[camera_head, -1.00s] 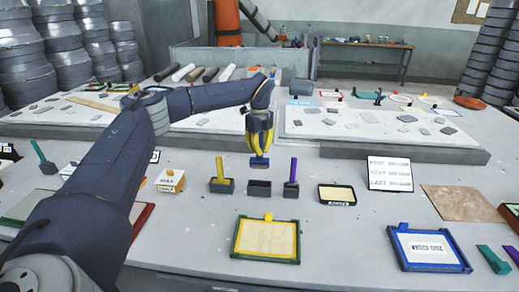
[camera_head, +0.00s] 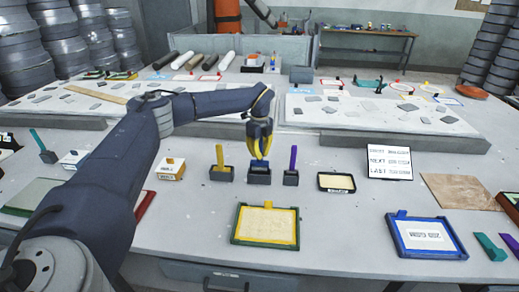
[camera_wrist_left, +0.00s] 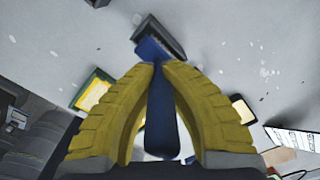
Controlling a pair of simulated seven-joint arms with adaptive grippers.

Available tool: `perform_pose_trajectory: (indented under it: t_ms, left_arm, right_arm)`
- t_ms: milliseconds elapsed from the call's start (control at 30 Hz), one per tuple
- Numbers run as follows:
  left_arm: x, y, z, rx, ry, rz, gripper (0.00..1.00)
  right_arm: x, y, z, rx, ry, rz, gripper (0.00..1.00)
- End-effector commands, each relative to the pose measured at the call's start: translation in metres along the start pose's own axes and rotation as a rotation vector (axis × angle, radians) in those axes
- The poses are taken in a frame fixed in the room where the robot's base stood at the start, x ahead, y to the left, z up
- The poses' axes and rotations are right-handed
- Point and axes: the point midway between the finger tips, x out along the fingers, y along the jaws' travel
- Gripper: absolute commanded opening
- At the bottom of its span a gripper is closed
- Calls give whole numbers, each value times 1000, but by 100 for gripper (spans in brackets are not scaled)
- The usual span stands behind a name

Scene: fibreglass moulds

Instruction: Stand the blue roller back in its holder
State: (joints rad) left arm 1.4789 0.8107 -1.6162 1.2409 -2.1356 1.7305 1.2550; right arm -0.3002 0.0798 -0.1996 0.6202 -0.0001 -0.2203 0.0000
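My left gripper (camera_head: 260,156) has yellow fingers and points down over the middle dark holder (camera_head: 259,178). It is shut on the blue roller, whose blue handle (camera_wrist_left: 160,125) stands between the fingers in the left wrist view. The roller's blue head (camera_wrist_left: 152,48) is at the opening of the dark holder (camera_wrist_left: 165,36). The head is mostly hidden in the head view; how deep it sits I cannot tell. My right gripper is not in view.
A yellow-handled roller (camera_head: 220,160) stands in a holder to the left and a purple-handled one (camera_head: 292,162) to the right, both close to my fingers. A yellow framed tray (camera_head: 266,242) lies in front. A small black tray (camera_head: 336,182) lies to the right.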

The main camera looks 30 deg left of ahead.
Motion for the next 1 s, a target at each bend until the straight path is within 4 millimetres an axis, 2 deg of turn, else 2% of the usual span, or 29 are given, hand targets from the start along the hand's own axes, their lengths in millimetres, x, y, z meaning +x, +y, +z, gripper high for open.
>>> perform_pose_trajectory:
  t_ms: [500,1000]
  left_arm:
    - [33,0,-1,0,1,0,0]
    - [40,0,0,0,0,0,0]
  right_arm:
    - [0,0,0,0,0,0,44]
    - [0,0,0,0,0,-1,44]
